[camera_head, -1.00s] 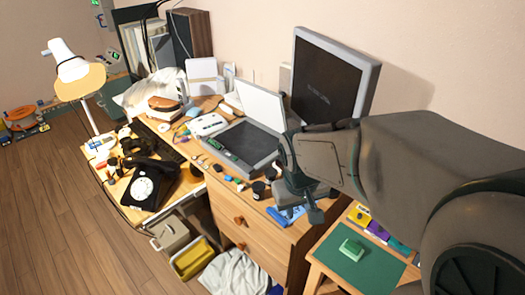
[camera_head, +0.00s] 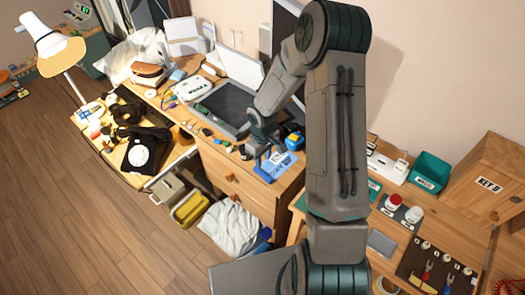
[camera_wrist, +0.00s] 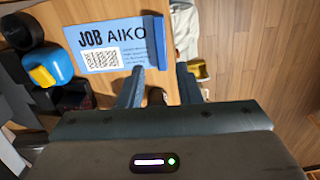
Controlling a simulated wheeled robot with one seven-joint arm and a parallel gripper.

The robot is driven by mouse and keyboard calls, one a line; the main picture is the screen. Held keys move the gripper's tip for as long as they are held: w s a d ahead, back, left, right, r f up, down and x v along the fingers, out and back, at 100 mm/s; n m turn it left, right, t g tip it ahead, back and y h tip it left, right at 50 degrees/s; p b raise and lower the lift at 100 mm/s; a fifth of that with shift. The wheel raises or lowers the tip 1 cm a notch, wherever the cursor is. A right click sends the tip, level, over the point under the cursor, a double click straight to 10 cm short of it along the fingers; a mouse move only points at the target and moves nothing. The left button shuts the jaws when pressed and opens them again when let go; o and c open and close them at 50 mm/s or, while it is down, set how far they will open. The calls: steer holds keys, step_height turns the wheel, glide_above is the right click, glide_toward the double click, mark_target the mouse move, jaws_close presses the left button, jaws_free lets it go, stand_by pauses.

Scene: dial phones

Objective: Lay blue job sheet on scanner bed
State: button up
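The blue job sheet (camera_head: 277,166) lies on the front right of the wooden desk. The wrist view shows the sheet (camera_wrist: 104,60) reading "JOB AIKO" with a printed code, and a raised blue strip along its right edge. My gripper (camera_wrist: 160,72) is open, its fingertips on either side of the line of that strip; I cannot tell whether they touch it. In the head view my gripper (camera_head: 258,150) is at the sheet's left side. The scanner has a dark flat bed (camera_head: 222,102) and a raised pale lid (camera_head: 235,66), behind and left of the sheet. My arm hides part of this area.
A blue and yellow object (camera_head: 293,139) stands beside the sheet. Small items line the desk in front of the scanner. A black dial phone (camera_head: 142,150) and a lamp (camera_head: 50,48) are at left. A wooden KEY D box (camera_head: 486,178) is at right.

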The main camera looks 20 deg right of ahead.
mark_target(263, 174)
steer(key=shift+f+b, duration=3.7)
steer(key=shift+f, duration=1)
jaws_close()
steer(key=shift+r, duration=0.1)
steer(key=shift+r+p, duration=1.85)
steer(key=shift+r, duration=0.65)
steer(key=shift+f, duration=0.1)
